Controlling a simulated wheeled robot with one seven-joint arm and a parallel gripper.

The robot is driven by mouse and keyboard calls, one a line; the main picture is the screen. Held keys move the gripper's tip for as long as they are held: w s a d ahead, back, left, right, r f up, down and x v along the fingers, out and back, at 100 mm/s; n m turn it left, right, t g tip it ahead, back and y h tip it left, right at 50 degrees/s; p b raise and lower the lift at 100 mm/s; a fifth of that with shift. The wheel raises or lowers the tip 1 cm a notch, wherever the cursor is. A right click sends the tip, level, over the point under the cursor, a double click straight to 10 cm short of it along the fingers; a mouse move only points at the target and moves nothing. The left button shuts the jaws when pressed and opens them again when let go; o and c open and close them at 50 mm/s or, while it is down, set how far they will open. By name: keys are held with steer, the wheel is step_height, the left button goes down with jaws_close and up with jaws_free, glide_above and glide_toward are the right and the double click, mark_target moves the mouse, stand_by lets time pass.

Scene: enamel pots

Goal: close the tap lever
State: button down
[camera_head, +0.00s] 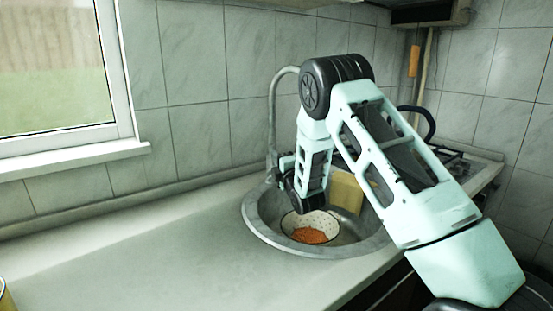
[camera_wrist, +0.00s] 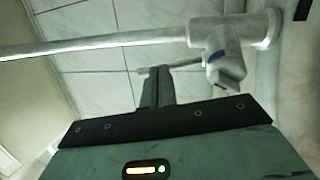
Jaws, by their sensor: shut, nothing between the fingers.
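The grey metal tap (camera_head: 272,115) stands at the back rim of the sink, its tall curved spout partly behind my arm. In the wrist view the tap body (camera_wrist: 218,42) is at the upper right, and the spout pipe runs off to the left. A thin lever rod (camera_wrist: 188,66) sticks out from the tap body toward the left. My gripper (camera_wrist: 158,72) has its fingers together and empty, with the tips at the lever's outer end. I cannot tell whether they touch. In the head view my own arm hides the fingers and the lever.
The round metal sink (camera_head: 262,232) holds a speckled bowl (camera_head: 290,224) with orange contents and a yellow block (camera_head: 346,191). A window (camera_head: 60,75) is at the left. A stove (camera_head: 455,160) is at the right.

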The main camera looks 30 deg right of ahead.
steer(key=shift+w+d+r+m+g+p, duration=0.25)
steer(key=shift+w+r+g+p, duration=0.2)
steer(key=shift+r+g+p, duration=0.25)
steer(key=shift+w+d+f+b, duration=0.15)
steer(key=shift+w+f+b, duration=0.15)
steer(key=shift+b, duration=0.2)
steer(key=shift+w+d, duration=0.1)
steer(key=shift+d+r, duration=0.1)
steer(key=shift+r, duration=0.1)
